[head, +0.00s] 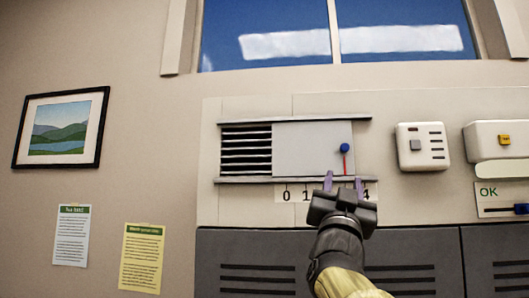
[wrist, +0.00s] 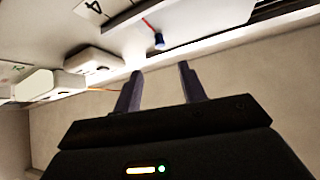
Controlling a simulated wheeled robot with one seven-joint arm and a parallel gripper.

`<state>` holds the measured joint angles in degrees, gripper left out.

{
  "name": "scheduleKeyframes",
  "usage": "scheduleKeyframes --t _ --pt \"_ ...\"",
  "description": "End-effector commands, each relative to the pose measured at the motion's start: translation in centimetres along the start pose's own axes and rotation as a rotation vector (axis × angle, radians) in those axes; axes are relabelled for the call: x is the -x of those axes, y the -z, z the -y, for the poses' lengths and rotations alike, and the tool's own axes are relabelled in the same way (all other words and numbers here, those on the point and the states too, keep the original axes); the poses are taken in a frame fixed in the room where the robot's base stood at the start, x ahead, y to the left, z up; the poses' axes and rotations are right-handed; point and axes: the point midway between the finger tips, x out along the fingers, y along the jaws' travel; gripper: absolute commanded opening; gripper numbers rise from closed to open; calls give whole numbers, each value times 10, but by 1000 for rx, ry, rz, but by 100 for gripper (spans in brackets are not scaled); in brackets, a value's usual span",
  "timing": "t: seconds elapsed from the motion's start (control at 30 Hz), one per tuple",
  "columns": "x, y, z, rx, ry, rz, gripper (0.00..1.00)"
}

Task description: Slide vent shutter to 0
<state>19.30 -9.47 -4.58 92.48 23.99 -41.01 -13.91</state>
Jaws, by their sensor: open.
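The vent shutter (head: 308,150) is a pale grey panel between two horizontal rails, covering the right part of the vent; dark slats (head: 246,151) show at left. Its blue knob (head: 345,148) sits near its right edge, with a red pointer (head: 345,166) hanging below. The scale (head: 296,194) shows 0, 1 and 4; the marks between are hidden by my gripper (head: 343,184). The pointer stands between 1 and 4, nearer 4. My gripper is open and empty, below the knob and apart from it. The wrist view also shows the knob (wrist: 158,41) beyond the fingertips (wrist: 160,70).
A white box with a grey button (head: 421,146) and another with an orange button (head: 495,138) are on the wall at right. Grey louvred cabinets (head: 262,265) stand below. A picture (head: 61,127) hangs at left.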

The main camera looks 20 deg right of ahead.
Motion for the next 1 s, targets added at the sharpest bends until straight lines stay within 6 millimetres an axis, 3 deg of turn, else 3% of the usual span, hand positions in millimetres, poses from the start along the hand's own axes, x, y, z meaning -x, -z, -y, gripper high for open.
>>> scheduleKeyframes --t 0.1,0.7,1.0 --pt "-22 3 1 3 -1 1 41" --pt "-103 3 1 3 0 1 41" --pt "-119 0 0 1 1 0 41"
